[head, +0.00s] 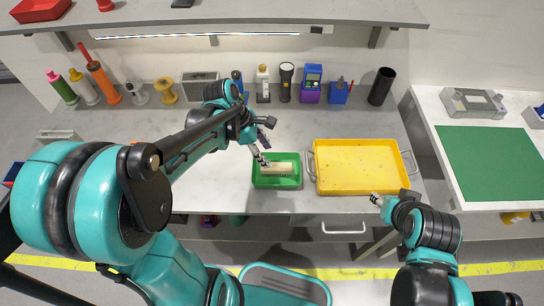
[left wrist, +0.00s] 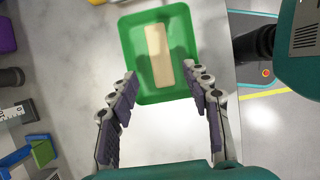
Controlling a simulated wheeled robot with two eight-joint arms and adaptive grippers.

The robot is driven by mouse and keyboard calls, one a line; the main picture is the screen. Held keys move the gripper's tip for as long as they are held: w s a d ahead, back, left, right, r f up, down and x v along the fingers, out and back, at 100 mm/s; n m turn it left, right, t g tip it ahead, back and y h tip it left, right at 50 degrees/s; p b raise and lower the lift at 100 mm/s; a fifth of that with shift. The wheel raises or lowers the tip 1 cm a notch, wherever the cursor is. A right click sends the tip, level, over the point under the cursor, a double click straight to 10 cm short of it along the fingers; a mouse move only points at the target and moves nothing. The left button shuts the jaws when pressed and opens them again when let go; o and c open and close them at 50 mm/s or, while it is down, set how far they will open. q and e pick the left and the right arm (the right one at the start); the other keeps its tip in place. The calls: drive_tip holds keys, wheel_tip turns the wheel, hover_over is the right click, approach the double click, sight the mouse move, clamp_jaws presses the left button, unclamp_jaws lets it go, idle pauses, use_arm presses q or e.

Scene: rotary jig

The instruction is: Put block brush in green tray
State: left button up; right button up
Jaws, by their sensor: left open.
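The block brush, a pale beige block (head: 279,168), lies inside the small green tray (head: 277,185) on the grey bench. In the left wrist view the block (left wrist: 158,55) lies lengthwise on the floor of the green tray (left wrist: 127,50), apart from my fingers; its bristles cannot be made out. My left gripper (head: 264,141) is open and empty just above the tray's upper left side. Its two spread fingers show in the left wrist view (left wrist: 165,82). My right gripper (head: 376,199) is near the yellow tray's lower right corner, its jaws too small to read.
A larger yellow tray (head: 360,169) with wire handles stands just right of the green tray. Bottles, a black flashlight (head: 286,82) and a black cylinder (head: 381,86) line the back. The bench left of the green tray is mostly clear. A shelf (head: 250,12) overhangs the back.

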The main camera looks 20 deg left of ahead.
use_arm(q)
drive_tip(key=s+a+r+m+t+y, duration=0.1)
drive_tip(key=s+r+m+t+y, duration=0.3)
drive_tip(key=m, duration=1.7)
drive_tip(key=s+r+t, duration=0.2)
drive_tip(key=s+r, duration=0.1)
drive_tip(key=s, duration=0.2)
drive_tip(key=shift+s, duration=0.15)
drive_tip(key=shift+a, duration=0.1)
drive_tip(key=shift+c, duration=0.4)
